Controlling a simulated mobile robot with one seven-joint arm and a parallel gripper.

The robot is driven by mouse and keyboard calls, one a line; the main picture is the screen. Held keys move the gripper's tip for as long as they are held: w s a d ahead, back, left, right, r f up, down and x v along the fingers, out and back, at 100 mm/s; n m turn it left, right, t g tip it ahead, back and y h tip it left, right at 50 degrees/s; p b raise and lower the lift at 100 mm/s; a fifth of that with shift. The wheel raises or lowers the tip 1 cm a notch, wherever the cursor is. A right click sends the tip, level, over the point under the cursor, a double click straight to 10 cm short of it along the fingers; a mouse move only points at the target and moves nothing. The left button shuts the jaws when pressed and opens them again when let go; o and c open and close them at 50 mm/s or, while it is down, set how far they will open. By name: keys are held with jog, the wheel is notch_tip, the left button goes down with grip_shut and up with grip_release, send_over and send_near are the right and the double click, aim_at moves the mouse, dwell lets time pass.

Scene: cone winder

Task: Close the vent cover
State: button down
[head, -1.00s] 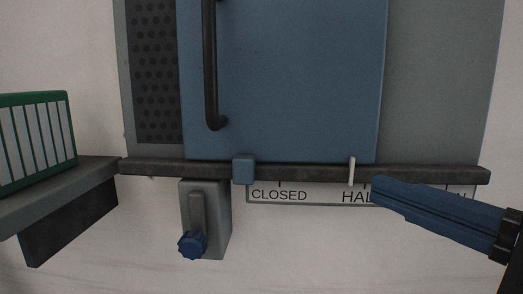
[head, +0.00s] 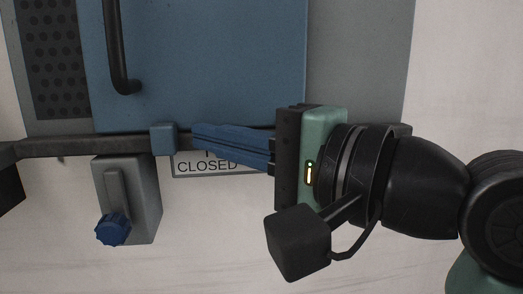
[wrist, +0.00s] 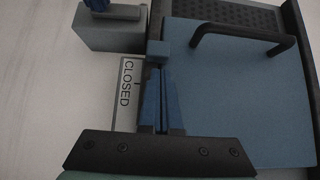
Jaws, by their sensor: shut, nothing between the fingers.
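The blue vent cover (head: 210,60) stands upright above a dark rail (head: 70,147), with a black bar handle (head: 120,50) near its left edge. A perforated strip (head: 50,60) is uncovered to its left. In the wrist view the cover (wrist: 245,100) and handle (wrist: 240,32) show at the right. My gripper (head: 196,135) is shut and empty, its blue fingers lying along the rail, pointing left. Its tips in the wrist view (wrist: 160,72) are close to a small blue block (head: 163,138) on the rail; I cannot tell whether they touch. The cover's lower right corner is partly hidden.
A grey box with a blue knob (head: 112,230) hangs below the rail, left of my fingers. A label reading CLOSED (head: 207,166) is under the rail, its right part hidden by my gripper. The wall below is bare.

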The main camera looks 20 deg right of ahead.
jog(key=shift+w+a, duration=0.2)
jog(key=shift+a, duration=0.45)
jog(key=a, duration=0.3)
jog(key=w+a+p, duration=0.1)
jog(key=a, duration=0.2)
jog(key=w+a+p, duration=0.1)
jog(key=a, duration=0.2)
jog(key=shift+w, duration=0.2)
jog(key=shift+d, duration=0.15)
